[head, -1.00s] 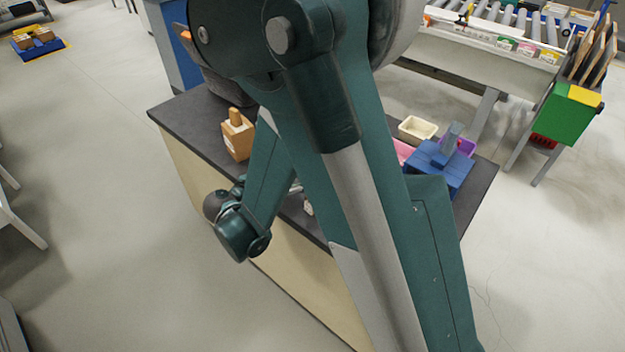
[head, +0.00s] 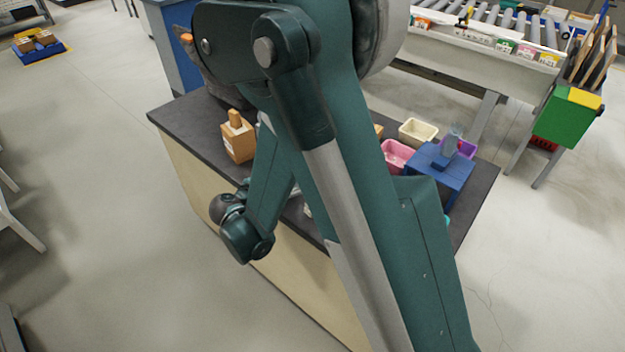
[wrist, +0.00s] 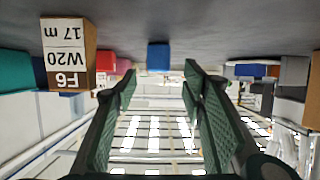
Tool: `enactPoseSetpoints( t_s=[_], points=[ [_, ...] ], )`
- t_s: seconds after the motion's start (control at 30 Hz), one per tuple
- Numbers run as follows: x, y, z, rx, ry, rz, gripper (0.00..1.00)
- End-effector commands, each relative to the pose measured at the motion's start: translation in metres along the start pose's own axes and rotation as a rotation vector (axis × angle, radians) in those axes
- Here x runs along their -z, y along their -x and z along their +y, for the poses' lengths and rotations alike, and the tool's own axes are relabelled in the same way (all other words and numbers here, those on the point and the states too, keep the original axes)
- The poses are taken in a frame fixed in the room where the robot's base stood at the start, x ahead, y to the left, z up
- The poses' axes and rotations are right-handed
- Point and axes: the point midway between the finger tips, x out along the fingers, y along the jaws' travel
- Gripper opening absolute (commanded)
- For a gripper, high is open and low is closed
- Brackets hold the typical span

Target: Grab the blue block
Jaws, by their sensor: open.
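A small blue block (wrist: 157,56) shows in the wrist view, which looks upside down. It sits on the dark worktop, near the top centre of the picture. My gripper (wrist: 207,75) is open, with its two green padded fingers apart and nothing between them. The block appears beyond the fingertips, roughly in line with the gap and nearer the left finger. In the head view my arm covers the middle of the bench, and I cannot make out this block or my fingertips there.
A labelled brown box (wrist: 68,52) stands left of the block in the wrist view. In the head view, the dark bench (head: 183,112) holds a wooden block (head: 238,140), a blue stand (head: 445,172), a pink bin (head: 398,152) and a cream bin (head: 417,131). A roller conveyor (head: 490,35) stands behind.

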Motion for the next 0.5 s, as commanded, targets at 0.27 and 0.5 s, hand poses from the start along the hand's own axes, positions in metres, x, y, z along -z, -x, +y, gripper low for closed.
enactPoseSetpoints(
  t_s=[0.27, 0.5],
  points=[
    [0.0001, -0.0011, 0.0, 0.0, 0.0, 0.0, 0.42],
    [-0.0007, -0.0079, 0.0006, -0.001, -0.001, 0.0, 0.42]
  ],
)
